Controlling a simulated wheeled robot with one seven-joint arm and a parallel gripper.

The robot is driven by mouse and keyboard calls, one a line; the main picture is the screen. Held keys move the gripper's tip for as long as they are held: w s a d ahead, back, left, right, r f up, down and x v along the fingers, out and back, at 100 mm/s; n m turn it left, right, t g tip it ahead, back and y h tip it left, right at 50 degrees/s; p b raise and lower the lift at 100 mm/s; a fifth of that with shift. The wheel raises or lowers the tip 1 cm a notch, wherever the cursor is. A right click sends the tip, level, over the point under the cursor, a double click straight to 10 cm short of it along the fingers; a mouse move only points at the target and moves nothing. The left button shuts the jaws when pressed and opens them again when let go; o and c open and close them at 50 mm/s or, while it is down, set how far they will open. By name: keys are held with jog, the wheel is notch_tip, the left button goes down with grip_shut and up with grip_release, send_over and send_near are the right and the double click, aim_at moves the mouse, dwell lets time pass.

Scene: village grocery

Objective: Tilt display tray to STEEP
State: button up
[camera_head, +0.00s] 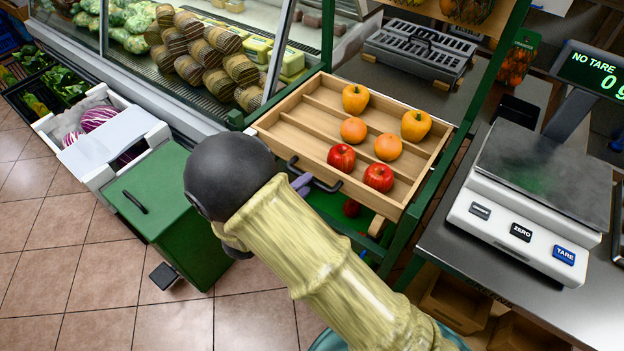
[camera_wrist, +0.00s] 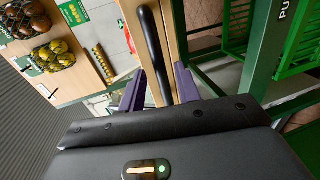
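The display tray (camera_head: 297,122) is a shallow wooden tray with slats, set in a green frame. It holds yellow peppers (camera_head: 355,98), orange fruits (camera_head: 353,130) and red apples (camera_head: 341,157). A black bar handle (camera_head: 328,186) runs along its front edge; its left part is close to my gripper. My gripper (camera_head: 302,184) is at the handle, its purple fingers partly hidden behind my wrist. In the wrist view, the handle (camera_wrist: 154,58) lies between the two spread fingers of my gripper (camera_wrist: 159,88), with gaps visible beside it. I cannot tell the tray's exact tilt.
A scale (camera_head: 534,185) stands on the counter to the right. A green cabinet (camera_head: 160,200) and a white crate (camera_head: 100,135) stand to the left. A glass display case (camera_head: 200,50) is behind. Tiled floor (camera_head: 60,250) is clear at lower left.

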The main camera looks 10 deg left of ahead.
jog(key=shift+x, duration=1.9)
grip_shut()
